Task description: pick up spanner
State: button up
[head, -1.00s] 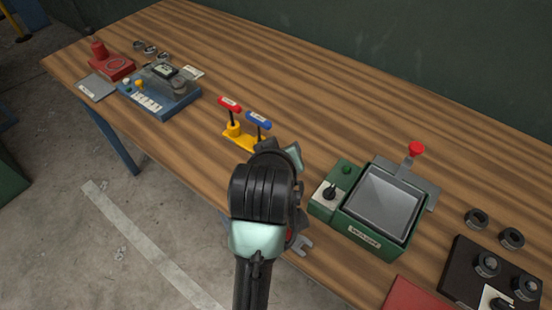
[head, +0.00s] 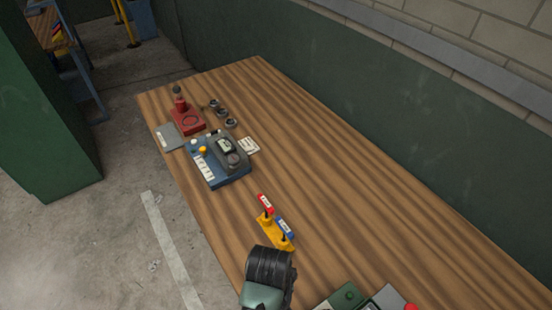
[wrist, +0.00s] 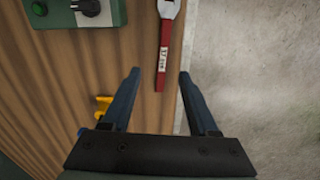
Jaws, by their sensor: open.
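The spanner (wrist: 163,55) lies on the wooden bench near its edge in the wrist view. It has a red handle with a white label, and its grey metal head is cut off at the top of the picture. My gripper (wrist: 160,74) is open, its two dark fingers spread to the left and right of the line of the handle. The handle's lower end lies between the fingertips in the picture, and nothing is held. The height of the fingers above the bench is hard to tell. In the head view the spanner is not visible.
A green box with a knob (wrist: 78,10) sits left of the spanner. A blue device (head: 218,170) and a red stand (head: 186,120) are further along the bench (head: 350,190). Its middle is clear.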

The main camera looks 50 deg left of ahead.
notch_tip(320, 180, down, 5)
jog(key=shift+f, duration=0.1)
jog(key=shift+s+f+p, duration=0.15)
jog(key=shift+f+p, duration=0.2)
jog(key=shift+f, duration=0.1)
jog(key=shift+s+d+f+p, duration=0.1)
jog(key=shift+f+p, duration=0.05)
jog(key=shift+f, duration=0.95)
jog(key=shift+s+f+p, duration=0.1)
jog(key=shift+f+p, duration=0.05)
jog(key=shift+f, duration=0.95)
jog(key=shift+c, duration=0.3)
grip_shut()
